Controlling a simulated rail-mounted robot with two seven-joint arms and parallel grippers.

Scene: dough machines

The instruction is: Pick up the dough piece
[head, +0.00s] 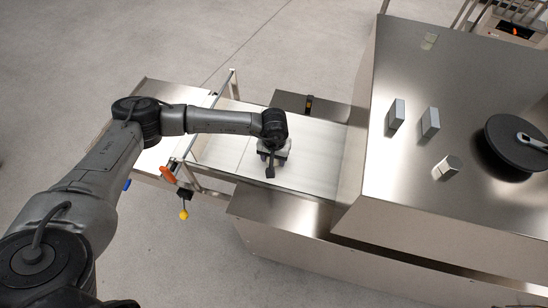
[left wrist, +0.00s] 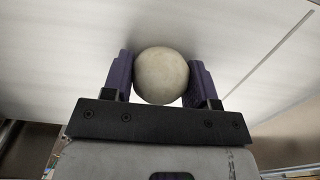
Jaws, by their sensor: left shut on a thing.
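The dough piece (left wrist: 162,76) is a pale, round ball. In the left wrist view it sits between the two purple fingers of my left gripper (left wrist: 161,80), which are shut on it from both sides. In the head view my left gripper (head: 270,165) is over the white conveyor belt (head: 315,150) and points down. There the gripper and wrist hide the dough piece. I cannot tell whether the dough touches the belt or is just above it. My right gripper is not in view.
A large steel machine housing (head: 465,190) with grey blocks and a black disc on top stands right of the belt. A metal guard frame (head: 232,85) crosses the belt's left part. An orange handle (head: 168,174) and a yellow knob (head: 184,215) stick out near the front-left edge.

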